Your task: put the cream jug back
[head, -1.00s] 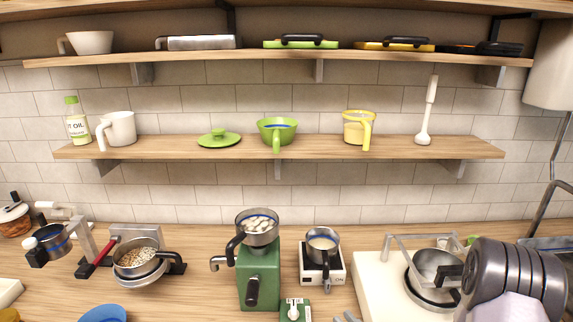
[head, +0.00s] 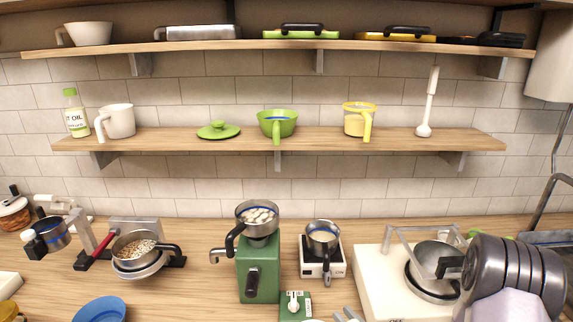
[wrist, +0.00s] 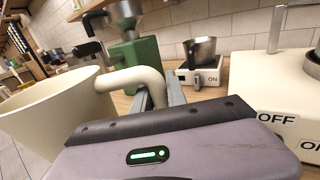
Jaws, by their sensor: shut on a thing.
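A cream jug (wrist: 45,115) fills the left of the wrist view, with its open rim up and its body tilted in the picture. My gripper (wrist: 158,98) is shut on the jug's thick curved handle (wrist: 135,76). The jug hangs in front of the counter items, close to the wrist camera.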

